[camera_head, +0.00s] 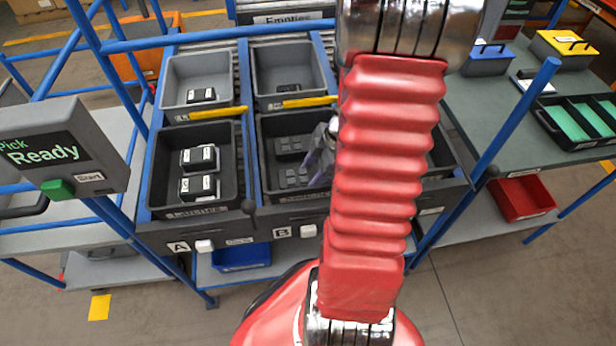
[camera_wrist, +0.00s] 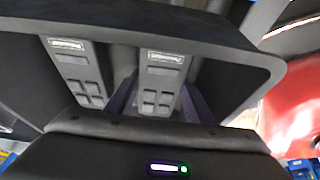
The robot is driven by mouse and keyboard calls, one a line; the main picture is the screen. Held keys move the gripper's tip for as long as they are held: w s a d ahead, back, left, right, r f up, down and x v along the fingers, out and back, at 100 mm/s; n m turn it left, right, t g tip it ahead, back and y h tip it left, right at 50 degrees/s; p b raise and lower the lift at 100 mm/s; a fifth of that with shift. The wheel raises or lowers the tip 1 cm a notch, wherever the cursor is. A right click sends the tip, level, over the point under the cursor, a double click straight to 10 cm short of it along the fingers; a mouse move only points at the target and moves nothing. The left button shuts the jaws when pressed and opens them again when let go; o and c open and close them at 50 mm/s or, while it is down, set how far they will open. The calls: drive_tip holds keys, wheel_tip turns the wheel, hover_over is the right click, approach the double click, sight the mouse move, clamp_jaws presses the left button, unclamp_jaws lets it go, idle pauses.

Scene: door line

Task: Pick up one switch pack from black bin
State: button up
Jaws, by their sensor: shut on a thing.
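The black bin (camera_head: 262,160), in lane B of the rack, holds dark grey switch packs (camera_head: 291,145). My gripper (camera_head: 322,160) reaches down into the right part of this bin, partly hidden behind my red arm. In the wrist view my gripper (camera_wrist: 158,98) has a purple finger on each side of one switch pack (camera_wrist: 163,72) and is shut on it. Another switch pack (camera_wrist: 78,72) lies to its left, apart from the fingers. The bin's rim (camera_wrist: 235,42) runs around them. The lower ends of the packs are hidden by my gripper body.
A black bin (camera_head: 152,160) with latches stands left, in lane A. Grey bins (camera_head: 165,82) stand behind, past yellow bars (camera_head: 305,101). Blue rack posts (camera_head: 515,115) rise close to my arm. A status box (camera_head: 60,150) reading "Pick Ready" is at left.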

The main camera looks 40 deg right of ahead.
sight(310, 176)
wheel_tip(310, 176, up, 18)
idle(0.8)
idle(0.6)
